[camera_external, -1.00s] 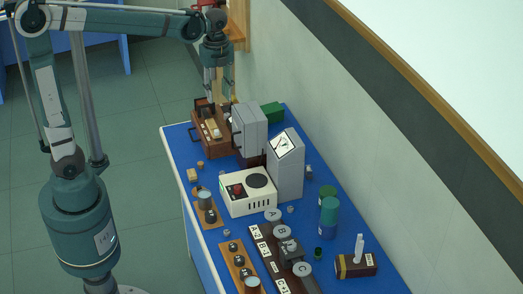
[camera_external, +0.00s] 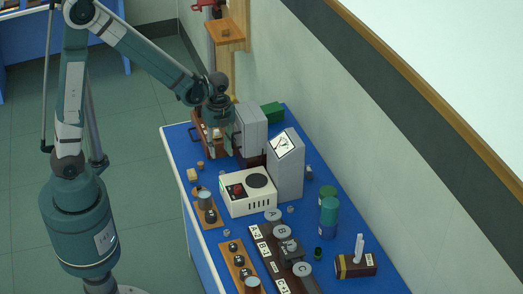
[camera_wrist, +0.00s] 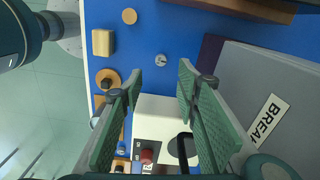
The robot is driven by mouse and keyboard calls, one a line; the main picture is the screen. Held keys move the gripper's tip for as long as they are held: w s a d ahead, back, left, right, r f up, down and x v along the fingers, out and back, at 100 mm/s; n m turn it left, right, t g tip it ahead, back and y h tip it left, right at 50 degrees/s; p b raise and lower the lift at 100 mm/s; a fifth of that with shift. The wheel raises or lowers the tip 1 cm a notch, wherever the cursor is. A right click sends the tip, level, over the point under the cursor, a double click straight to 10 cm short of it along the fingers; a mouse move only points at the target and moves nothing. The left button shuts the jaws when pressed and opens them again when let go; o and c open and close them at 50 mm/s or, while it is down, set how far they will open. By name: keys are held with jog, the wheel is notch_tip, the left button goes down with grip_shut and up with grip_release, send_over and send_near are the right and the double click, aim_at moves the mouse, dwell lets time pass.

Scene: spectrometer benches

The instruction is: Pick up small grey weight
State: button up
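In the wrist view, a small round grey weight (camera_wrist: 160,60) lies on the blue bench top (camera_wrist: 210,30). It shows in the gap between my fingertips, farther off than they are. My gripper (camera_wrist: 160,68) is open, its two green-padded fingers spread with nothing between them. In the external view, my gripper (camera_external: 217,150) points down over the far left part of the bench, in front of the brown wooden box (camera_external: 202,130). Other small grey pieces (camera_external: 227,233) lie elsewhere on the bench.
A white instrument (camera_external: 248,206) with a red knob stands close to my fingers. A tall grey cabinet (camera_external: 247,126) stands to the right. A cream block (camera_wrist: 103,43) and a round tan piece (camera_wrist: 129,16) lie nearby. Clear blue surface surrounds the weight.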

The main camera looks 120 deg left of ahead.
aim_at(222, 172)
jog(key=shift+f, duration=1.25)
jog(key=shift+f, duration=1.3)
jog(key=shift+f, duration=0.1)
jog(key=shift+w+a+f+b, duration=0.1)
jog(key=shift+f+b, duration=0.4)
jog(key=shift+f, duration=2)
jog(key=c, duration=1)
